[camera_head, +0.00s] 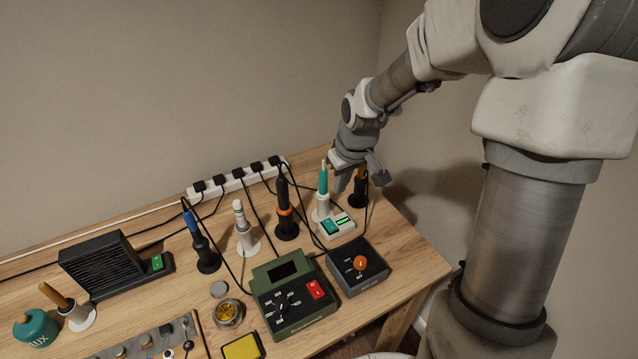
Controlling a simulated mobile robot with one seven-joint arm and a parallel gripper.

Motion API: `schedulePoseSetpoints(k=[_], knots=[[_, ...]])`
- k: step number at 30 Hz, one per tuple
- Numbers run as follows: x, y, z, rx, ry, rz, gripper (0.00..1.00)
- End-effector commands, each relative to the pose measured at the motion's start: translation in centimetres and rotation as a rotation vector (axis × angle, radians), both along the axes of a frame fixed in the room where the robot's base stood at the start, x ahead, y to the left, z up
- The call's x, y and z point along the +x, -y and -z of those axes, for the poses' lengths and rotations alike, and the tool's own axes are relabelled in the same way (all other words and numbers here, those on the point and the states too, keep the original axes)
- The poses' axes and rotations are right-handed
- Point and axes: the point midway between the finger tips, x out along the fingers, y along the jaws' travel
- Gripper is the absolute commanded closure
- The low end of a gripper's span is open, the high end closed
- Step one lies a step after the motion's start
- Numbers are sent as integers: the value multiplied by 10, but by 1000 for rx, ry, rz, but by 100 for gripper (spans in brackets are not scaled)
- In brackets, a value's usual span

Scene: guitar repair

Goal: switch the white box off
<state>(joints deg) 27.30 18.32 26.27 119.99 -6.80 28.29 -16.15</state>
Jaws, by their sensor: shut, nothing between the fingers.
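The white box (342,235) is small and sits near the right end of the workbench. Its top has a teal patch and a bright green switch (343,219), too small here to read its position for sure. A white stand with a teal-handled iron (323,183) is just behind the box. My gripper (338,187) is shut and empty.
A dark grey box with an orange knob (360,264) and a green station with a red switch (315,289) stand in front. More irons in stands, a white power strip (238,181) and black cables crowd the back. A black fan unit (100,262) is at left.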

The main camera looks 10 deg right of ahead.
Motion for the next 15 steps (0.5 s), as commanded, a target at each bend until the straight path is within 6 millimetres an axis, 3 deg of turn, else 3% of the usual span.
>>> schedulePoseSetpoints(k=[15], knots=[[9, 0, 6, 23, 5, 4, 100]])
